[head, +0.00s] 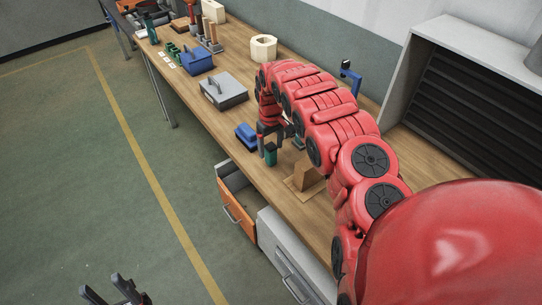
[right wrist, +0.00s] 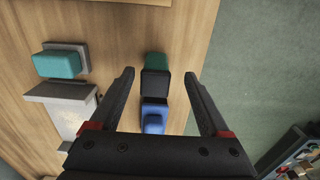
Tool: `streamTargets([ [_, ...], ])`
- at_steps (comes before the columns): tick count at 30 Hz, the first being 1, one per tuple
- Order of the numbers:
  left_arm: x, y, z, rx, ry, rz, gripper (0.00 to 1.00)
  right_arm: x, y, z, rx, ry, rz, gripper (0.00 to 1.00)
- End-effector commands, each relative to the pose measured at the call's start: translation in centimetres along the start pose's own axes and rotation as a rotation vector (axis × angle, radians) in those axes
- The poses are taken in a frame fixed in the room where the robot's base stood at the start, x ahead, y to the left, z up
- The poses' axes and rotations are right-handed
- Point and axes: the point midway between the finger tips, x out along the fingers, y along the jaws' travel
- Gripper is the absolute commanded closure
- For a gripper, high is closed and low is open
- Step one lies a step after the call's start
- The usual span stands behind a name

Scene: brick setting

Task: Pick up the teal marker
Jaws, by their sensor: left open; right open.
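The teal marker (head: 271,156) looks like a short upright block with a green-teal body and dark top, near the table's front edge. In the right wrist view the marker (right wrist: 156,60) shows its dark top between and just beyond my fingertips. My right gripper (right wrist: 160,78) is open, its fingers to either side of the marker in the picture, with nothing held. Whether they are level with it I cannot tell. In the head view the right gripper (head: 272,135) is partly hidden by its own arm. My left gripper (head: 117,287) is open and empty over the floor.
A blue object (right wrist: 153,122) lies beside the marker, partly behind my gripper. A teal block on a grey base (right wrist: 57,64) lies to the left in the wrist view. A brown block (head: 306,175), grey case (head: 224,92) and open orange drawer (head: 235,205) are nearby.

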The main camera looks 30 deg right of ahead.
Motion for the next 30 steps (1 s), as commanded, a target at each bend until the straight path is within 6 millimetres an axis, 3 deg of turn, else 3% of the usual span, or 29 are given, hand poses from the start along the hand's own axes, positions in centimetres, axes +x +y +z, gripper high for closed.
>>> streamTargets([
  [11,1.7,-0.1,-0.3,0.0,0.0,0.0,0.5,2.5,0.5,-0.7,0.001,0.004,-0.001,0.2],
  [18,1.7,-0.1,-0.3,0.0,0.0,0.0,0.5,4.7,0.5,-0.7,0.002,0.002,-0.001,0.2],
  [28,1.7,-0.1,-0.3,0.0,0.0,0.0,0.5,5.0,0.6,-0.6,0.001,0.002,0.001,0.2],
  [30,1.7,-0.1,-0.3,0.0,0.0,0.0,0.5,5.0,0.6,-0.6,0.001,0.002,0.001,0.33],
])
